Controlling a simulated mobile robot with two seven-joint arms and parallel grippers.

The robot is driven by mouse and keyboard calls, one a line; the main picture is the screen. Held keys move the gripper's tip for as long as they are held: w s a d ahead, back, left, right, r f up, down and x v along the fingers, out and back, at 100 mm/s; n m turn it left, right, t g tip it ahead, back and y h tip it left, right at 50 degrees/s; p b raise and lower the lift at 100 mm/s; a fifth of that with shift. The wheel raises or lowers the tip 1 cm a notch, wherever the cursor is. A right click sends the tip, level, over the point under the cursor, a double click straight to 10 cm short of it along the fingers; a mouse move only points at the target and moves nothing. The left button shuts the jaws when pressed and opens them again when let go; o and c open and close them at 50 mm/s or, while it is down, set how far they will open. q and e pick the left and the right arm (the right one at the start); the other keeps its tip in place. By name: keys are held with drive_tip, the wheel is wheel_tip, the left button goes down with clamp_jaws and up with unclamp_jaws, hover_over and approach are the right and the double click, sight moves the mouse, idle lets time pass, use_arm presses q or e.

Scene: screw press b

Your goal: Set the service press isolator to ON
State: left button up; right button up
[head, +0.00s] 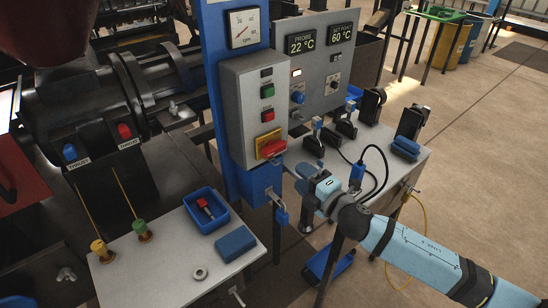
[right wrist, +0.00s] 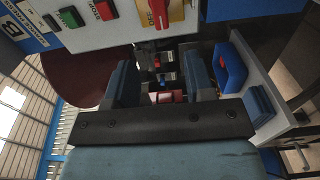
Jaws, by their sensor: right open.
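The isolator is a red rotary handle (head: 273,147) on a yellow plate (head: 261,152), low on the front of a grey control box (head: 254,104). The handle lies about crosswise on the box. In the right wrist view the red handle (right wrist: 160,14) and its plate (right wrist: 177,11) show at the top edge, cut off by the frame; small lettering on the plate is hard to read. My right gripper (head: 310,182) is open and empty, below and right of the handle, apart from it. Its two fingers (right wrist: 161,82) show with a gap between them. My left gripper is not in view.
Green (head: 267,91) and red (head: 267,115) buttons sit above the isolator. A blue padlock (head: 281,216) hangs below the box. A grey panel with displays (head: 317,65) stands to the right. A side table (head: 413,172) with clamps and a cable lies behind my right arm.

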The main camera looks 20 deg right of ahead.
sight(273, 153)
drive_tip(key=x, duration=1.1)
drive_tip(key=shift+w+a+f+p, duration=0.1)
drive_tip(key=shift+w+p, duration=0.2)
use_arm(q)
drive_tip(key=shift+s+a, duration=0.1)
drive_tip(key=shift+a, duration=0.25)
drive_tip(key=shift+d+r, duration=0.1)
use_arm(e)
drive_tip(key=shift+c, duration=0.5)
clamp_jaws()
